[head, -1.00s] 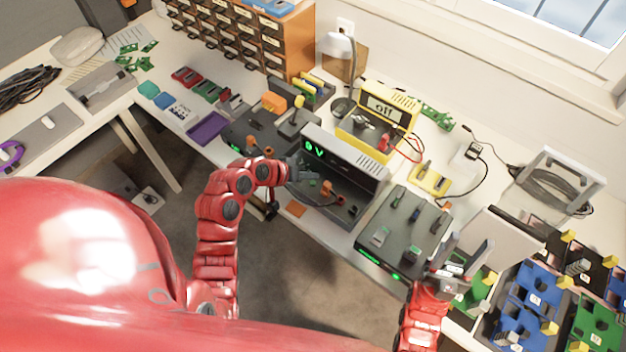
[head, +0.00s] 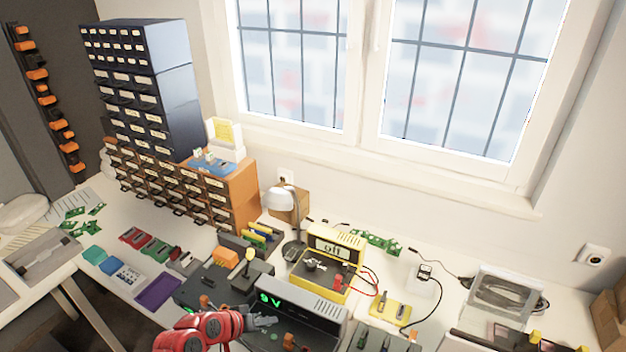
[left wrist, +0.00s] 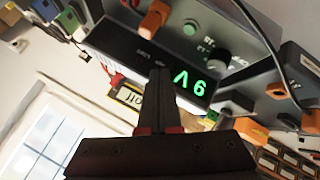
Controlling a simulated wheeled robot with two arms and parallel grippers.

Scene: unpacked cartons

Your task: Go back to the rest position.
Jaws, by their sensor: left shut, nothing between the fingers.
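My left gripper (head: 264,321) is at the bottom of the head view, just in front of the grey power supply unit (head: 312,304) with a green "9 V" display. Its fingers are closed together and empty. In the left wrist view the closed fingers (left wrist: 158,98) point toward the same unit (left wrist: 125,50), with the lit display beside the tips. I cannot tell whether the fingers touch it. My right gripper is not in view.
A yellow meter (head: 336,250) stands behind the unit. A lamp (head: 281,200) and drawer cabinets (head: 150,90) stand at the back left. A purple tray (head: 158,291) lies left. A clear case (head: 505,290) stands right. The window wall (head: 400,210) bounds the back.

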